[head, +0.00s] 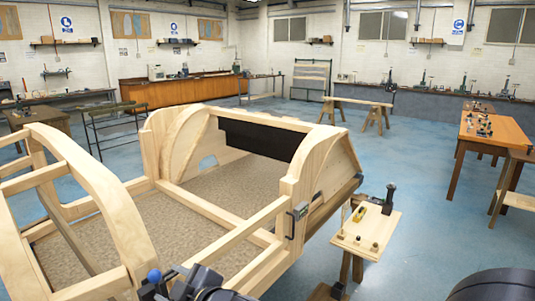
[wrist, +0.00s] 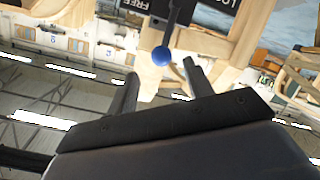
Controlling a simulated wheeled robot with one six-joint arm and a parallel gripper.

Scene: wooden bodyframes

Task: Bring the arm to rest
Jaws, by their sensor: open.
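My gripper (wrist: 161,72) is open in the wrist view, its two dark fingers spread apart. A blue ball knob (wrist: 161,57) on a dark rod shows between and just beyond the fingertips. I cannot tell whether a finger touches it. Dark plates with white lettering, one reading FREE (wrist: 134,4), are by the rod. In the head view the blue knob (head: 154,275) is at the bottom edge, beside dark parts of my arm. My fingers are hard to make out there.
A pale wooden bodyframe (head: 110,200) fills the left and middle, close to my arm. A small wooden stand (head: 375,228) with tools is at its right. A workbench (head: 480,130) stands at the far right. Blue floor (head: 425,190) is clear between them.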

